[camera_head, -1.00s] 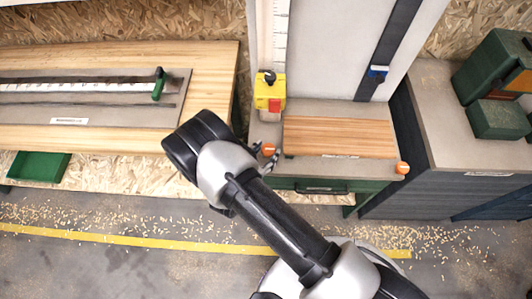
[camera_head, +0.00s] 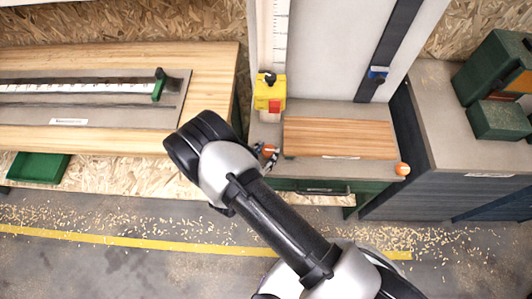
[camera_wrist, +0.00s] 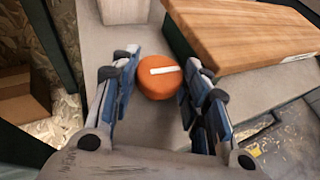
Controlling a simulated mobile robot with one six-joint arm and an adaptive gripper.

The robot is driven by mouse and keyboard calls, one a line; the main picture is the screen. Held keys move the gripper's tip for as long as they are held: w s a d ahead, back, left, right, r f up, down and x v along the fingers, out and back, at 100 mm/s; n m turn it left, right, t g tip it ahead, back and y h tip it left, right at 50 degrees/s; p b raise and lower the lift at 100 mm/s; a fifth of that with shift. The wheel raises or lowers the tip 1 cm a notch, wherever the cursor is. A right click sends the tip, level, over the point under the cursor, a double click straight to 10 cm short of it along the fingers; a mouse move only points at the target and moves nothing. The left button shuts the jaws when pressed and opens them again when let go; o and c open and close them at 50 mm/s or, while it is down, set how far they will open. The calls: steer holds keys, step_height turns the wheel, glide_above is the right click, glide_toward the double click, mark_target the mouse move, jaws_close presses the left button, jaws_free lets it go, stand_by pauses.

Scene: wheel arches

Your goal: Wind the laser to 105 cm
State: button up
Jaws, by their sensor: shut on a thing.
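My gripper (camera_wrist: 165,90) is shut on an orange round crank knob (camera_wrist: 158,78) with a white line across its top. The line lies nearly level, slightly higher at its right end. The blue-padded fingers stand on either side of the knob. In the head view the knob (camera_head: 269,149) is at the left front of the bench, partly hidden by my gripper. Behind it stands a tall white scale (camera_head: 281,35); its figures are too small to read. A blue slider (camera_head: 377,73) sits low on a dark slanted rail (camera_head: 390,40). I cannot tell which part is the laser.
A yellow box with a red front (camera_head: 270,93) stands at the scale's foot. A wooden board (camera_head: 340,137) lies right of the held knob. A second orange knob (camera_head: 402,169) is at the bench's right front. Green cases (camera_head: 497,118) stand far right.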

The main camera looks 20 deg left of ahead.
steer(key=shift+w+a+f+m+h+b, duration=0.1)
steer(key=shift+a+m+h+b, duration=0.05)
steer(key=shift+m+h+b, duration=0.45)
steer(key=shift+a+f+m+h+b, duration=0.1)
steer(key=shift+m+h+b, duration=0.4)
steer(key=shift+h+b, duration=0.15)
steer(key=shift+r+m+g+h+b, duration=0.15)
steer(key=shift+m+g+h+b, duration=0.25)
steer(key=shift+g+h, duration=0.1)
steer(key=o, duration=0.8)
steer(key=v, duration=1.2)
steer(key=shift+r, duration=0.15)
steer(key=shift+o, duration=0.2)
